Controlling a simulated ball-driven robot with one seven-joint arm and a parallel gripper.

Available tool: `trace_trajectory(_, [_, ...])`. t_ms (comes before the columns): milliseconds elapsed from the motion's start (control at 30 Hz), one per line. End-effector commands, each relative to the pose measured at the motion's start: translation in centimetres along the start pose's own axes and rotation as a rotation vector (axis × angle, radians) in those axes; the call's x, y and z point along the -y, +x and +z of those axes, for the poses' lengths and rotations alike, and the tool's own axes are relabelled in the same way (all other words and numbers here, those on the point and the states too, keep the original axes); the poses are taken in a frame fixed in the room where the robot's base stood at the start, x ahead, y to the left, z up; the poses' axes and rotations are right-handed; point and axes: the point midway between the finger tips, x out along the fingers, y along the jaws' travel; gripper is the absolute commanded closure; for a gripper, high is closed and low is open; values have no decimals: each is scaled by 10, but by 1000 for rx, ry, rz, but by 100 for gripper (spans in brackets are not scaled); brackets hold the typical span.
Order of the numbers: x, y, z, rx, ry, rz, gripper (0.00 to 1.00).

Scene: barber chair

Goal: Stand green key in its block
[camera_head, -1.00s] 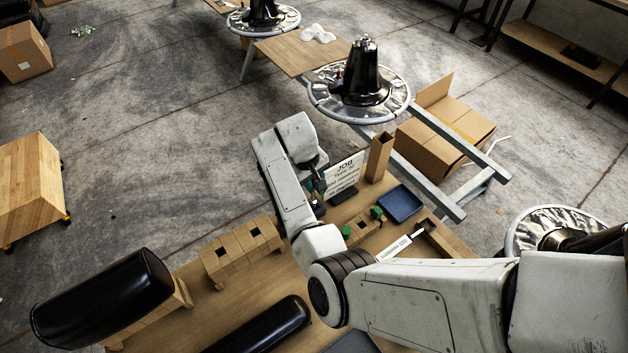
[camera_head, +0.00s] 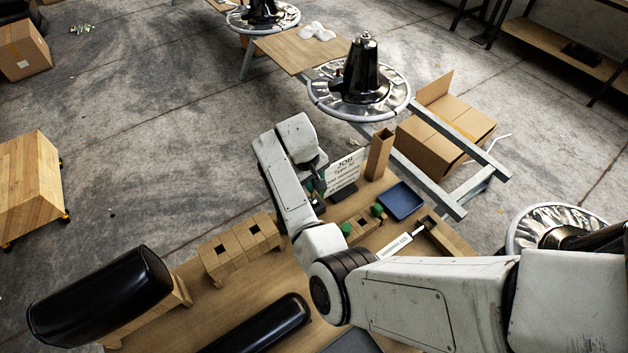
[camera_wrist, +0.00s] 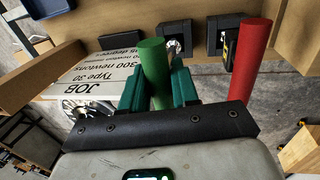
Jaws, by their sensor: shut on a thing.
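In the wrist view my gripper (camera_wrist: 158,72) has its teal fingers shut on a green cylinder, the green key (camera_wrist: 152,58), which sticks out past the fingertips. In the head view my gripper (camera_head: 317,190) is partly hidden by my wrist, beside the white job card (camera_head: 345,172). Black square blocks with openings (camera_wrist: 180,44) lie beyond the fingertips in the wrist view. I cannot tell which is the green key's block. The held key is clear of them in the picture, but its height is unclear.
A red cylinder (camera_wrist: 248,62) stands close to the right of the fingers. A wooden block with green pieces (camera_head: 363,224), a blue tray (camera_head: 401,201), a tall cardboard box (camera_head: 379,155) and slotted wooden blocks (camera_head: 240,246) crowd the bench. Bare bench (camera_head: 255,285) shows at the front.

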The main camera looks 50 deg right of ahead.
Motion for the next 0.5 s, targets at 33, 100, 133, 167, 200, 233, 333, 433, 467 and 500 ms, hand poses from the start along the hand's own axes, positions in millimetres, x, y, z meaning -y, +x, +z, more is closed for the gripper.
trace_trajectory(33, [0,1,0,0,0,0,100])
trace_trajectory(100, [0,2,0,0,0,0,100])
trace_trajectory(133, [0,3,0,0,0,0,100])
trace_trajectory(167, [1,4,0,0,0,0,100])
trace_trajectory(200, [1,4,0,0,0,0,100])
trace_trajectory(233, [1,5,0,0,0,0,100])
trace_trajectory(333, [1,7,0,0,0,0,100])
trace_trajectory(433, [2,8,0,0,0,0,100])
trace_trajectory(467, [2,9,0,0,0,0,100])
trace_trajectory(500, [2,10,0,0,0,0,100])
